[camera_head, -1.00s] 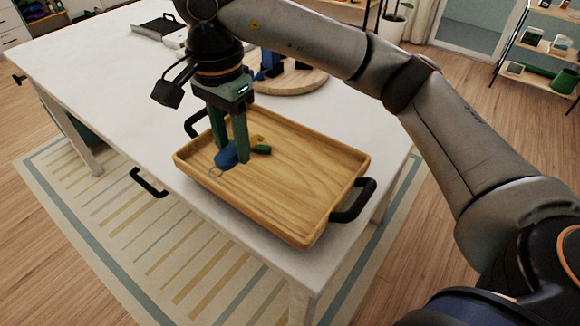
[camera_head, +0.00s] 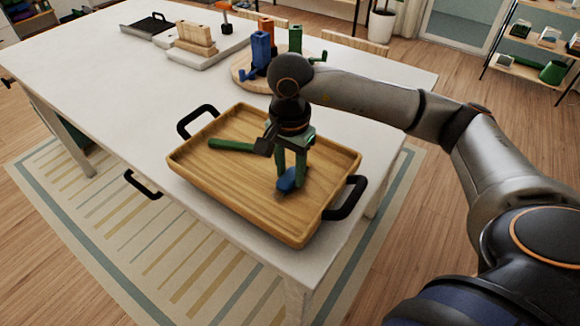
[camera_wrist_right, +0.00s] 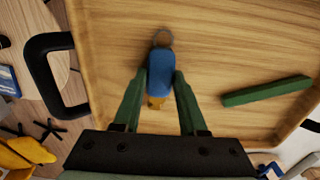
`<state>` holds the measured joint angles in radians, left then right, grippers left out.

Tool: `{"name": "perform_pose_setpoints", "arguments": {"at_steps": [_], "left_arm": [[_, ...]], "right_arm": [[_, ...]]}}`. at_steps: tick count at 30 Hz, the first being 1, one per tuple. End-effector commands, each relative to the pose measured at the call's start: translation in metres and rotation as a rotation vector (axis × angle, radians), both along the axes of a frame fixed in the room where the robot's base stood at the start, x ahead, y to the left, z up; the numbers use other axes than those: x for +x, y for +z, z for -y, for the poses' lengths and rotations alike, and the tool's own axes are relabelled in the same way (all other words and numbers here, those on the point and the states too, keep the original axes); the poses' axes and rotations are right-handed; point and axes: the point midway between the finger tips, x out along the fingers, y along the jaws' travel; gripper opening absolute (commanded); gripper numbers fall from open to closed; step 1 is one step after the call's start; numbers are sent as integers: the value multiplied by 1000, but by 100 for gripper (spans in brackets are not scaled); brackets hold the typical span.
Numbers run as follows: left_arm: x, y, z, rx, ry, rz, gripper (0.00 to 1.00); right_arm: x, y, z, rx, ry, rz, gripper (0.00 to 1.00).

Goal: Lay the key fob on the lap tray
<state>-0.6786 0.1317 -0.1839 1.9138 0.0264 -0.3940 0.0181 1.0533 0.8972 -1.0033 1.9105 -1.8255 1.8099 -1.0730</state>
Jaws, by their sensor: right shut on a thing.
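The key fob (camera_head: 287,183) is blue, with a metal ring and a yellow end that show in the wrist view (camera_wrist_right: 161,72). My right gripper (camera_head: 292,176) is shut on it, one green finger on each side. The fob is over the right half of the lap tray (camera_head: 215,184), a wooden tray with a raised rim and black handles. The fob is at or just above the tray floor; I cannot tell if they touch. My left gripper is not in view.
A green bar (camera_head: 232,146) lies in the tray, left of my right gripper; it also shows in the wrist view (camera_wrist_right: 267,90). Behind the tray, a round wooden board (camera_head: 247,75) bears blue, orange and green things. The white table (camera_head: 110,95) is clear left of the tray.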

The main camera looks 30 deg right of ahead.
Motion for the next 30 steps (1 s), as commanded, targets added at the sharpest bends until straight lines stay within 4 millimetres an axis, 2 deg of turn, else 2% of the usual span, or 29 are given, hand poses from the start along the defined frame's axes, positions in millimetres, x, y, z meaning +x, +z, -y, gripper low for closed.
{"name": "perform_pose_setpoints", "arguments": {"at_steps": [11,12,20,30], "left_arm": [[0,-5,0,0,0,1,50],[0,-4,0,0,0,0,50],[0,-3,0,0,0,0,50],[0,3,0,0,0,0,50]], "right_arm": [[0,-6,0,0,-1,1,0],[0,-4,0,0,-1,1,44],[0,-4,0,0,-1,0,71],[0,2,0,0,-1,0,71]]}}
